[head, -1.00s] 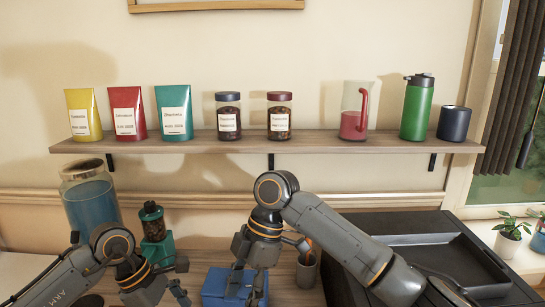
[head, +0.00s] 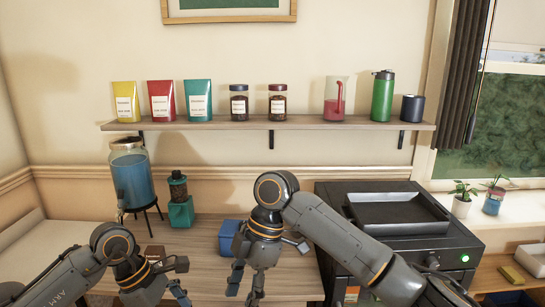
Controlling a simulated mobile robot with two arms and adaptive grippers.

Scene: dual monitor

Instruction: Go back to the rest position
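My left gripper (head: 185,282) is at the lower left of the head view, its two fingers spread and nothing seen between them. My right gripper (head: 243,294) hangs at the lower middle, fingers pointing down and apart, with no object seen between them. Both are in front of the wooden counter (head: 205,240). A blue box (head: 229,236) on the counter is partly hidden behind my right gripper.
A blue-filled dispenser (head: 131,180) and a teal grinder (head: 180,212) stand at the left. A black machine with a tray top (head: 455,240) fills the right, partly behind my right arm. A wall shelf (head: 300,124) holds bags, jars, a pitcher, a green bottle and a dark cup.

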